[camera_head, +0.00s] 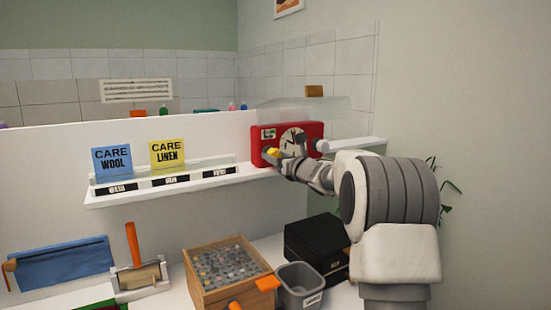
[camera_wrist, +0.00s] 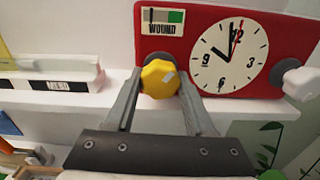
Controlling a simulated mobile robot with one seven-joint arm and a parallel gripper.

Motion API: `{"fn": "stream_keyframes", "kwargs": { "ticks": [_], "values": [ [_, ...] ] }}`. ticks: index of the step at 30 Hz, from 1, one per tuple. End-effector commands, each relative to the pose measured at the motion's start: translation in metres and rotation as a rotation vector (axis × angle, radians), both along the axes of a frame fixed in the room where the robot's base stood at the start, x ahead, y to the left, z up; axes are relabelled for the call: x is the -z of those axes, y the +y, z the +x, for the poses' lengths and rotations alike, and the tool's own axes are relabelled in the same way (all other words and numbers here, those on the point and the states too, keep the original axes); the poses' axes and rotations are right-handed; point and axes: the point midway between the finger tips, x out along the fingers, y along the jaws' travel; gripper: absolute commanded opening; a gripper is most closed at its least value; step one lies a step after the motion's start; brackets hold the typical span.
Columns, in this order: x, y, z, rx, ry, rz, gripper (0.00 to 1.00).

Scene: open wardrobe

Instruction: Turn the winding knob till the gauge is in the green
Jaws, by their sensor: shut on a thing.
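The red clock unit (camera_head: 290,136) stands on the white shelf; its white dial (camera_wrist: 229,58) fills the right of the wrist view. The winding knob (camera_wrist: 160,79) is yellow and faceted, with a pale mark, on the unit's lower left front. It also shows in the head view (camera_head: 273,153). My gripper (camera_wrist: 160,88) is shut on the knob, one finger on each side. The gauge (camera_wrist: 162,16), labelled WOUND, is above the knob, with a pale grey part at left and green at right.
A white knob (camera_wrist: 302,82) sticks out at the unit's right side. Blue (camera_head: 112,161) and yellow (camera_head: 167,154) care cards stand on the shelf at left. Below are a wooden box of small discs (camera_head: 205,297), a grey bin (camera_head: 299,290) and a black box (camera_head: 318,240).

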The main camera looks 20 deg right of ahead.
Motion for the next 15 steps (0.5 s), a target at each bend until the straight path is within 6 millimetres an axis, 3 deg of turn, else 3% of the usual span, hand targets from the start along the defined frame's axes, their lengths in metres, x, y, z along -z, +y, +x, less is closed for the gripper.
{"fn": "stream_keyframes", "kwargs": {
  "ticks": [15],
  "values": [
    [-0.0008, 0.0012, -0.0002, 0.0, 0.084, 0.43, 0.0]
  ]
}}
